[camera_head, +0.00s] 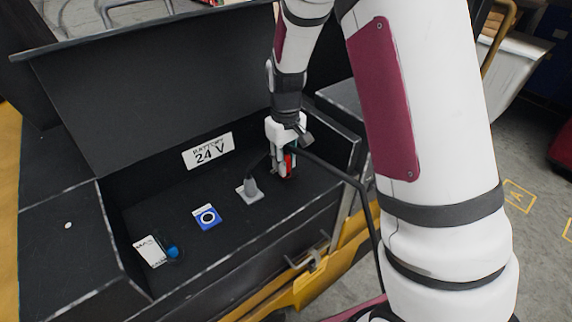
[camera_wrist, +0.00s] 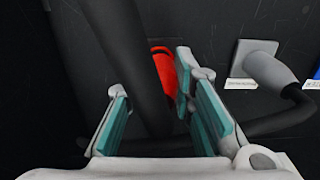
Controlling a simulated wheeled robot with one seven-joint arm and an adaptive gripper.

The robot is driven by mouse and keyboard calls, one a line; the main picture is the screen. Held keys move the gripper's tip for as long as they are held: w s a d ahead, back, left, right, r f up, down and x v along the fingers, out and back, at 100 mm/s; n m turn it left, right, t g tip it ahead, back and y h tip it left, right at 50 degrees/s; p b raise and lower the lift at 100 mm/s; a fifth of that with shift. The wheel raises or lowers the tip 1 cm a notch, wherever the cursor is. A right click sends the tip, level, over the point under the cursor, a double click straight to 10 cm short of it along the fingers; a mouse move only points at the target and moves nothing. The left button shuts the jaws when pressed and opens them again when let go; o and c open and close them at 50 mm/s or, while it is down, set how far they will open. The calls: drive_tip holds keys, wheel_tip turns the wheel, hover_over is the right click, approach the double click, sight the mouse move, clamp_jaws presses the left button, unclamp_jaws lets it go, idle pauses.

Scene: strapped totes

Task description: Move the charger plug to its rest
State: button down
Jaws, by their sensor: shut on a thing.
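My gripper (camera_head: 284,168) reaches down into the right end of a black box compartment. A red part (camera_wrist: 162,66) shows beside the right fingertip in the wrist view, and red also shows at the fingers in the head view (camera_head: 290,163). A grey fitting (camera_head: 250,189) on a pale plate stands just left of my gripper; it shows at upper right in the wrist view (camera_wrist: 270,68). I cannot tell which part is the rest.
A blue square with a dark ring (camera_head: 207,217) and a white card (camera_head: 150,251) beside a blue knob (camera_head: 172,251) lie further left. A "24 V" label (camera_head: 208,151) is on the back wall. The raised lid (camera_head: 150,85) stands behind. A black cable (camera_head: 352,183) runs right over the front rim.

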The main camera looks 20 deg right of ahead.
sight(286, 147)
drive_tip(key=shift+r+p, duration=0.65)
drive_tip(key=shift+r, duration=1.55)
drive_tip(key=shift+r+p, duration=0.65)
drive_tip(key=shift+r, duration=2.35)
drive_tip(key=shift+f, duration=0.1)
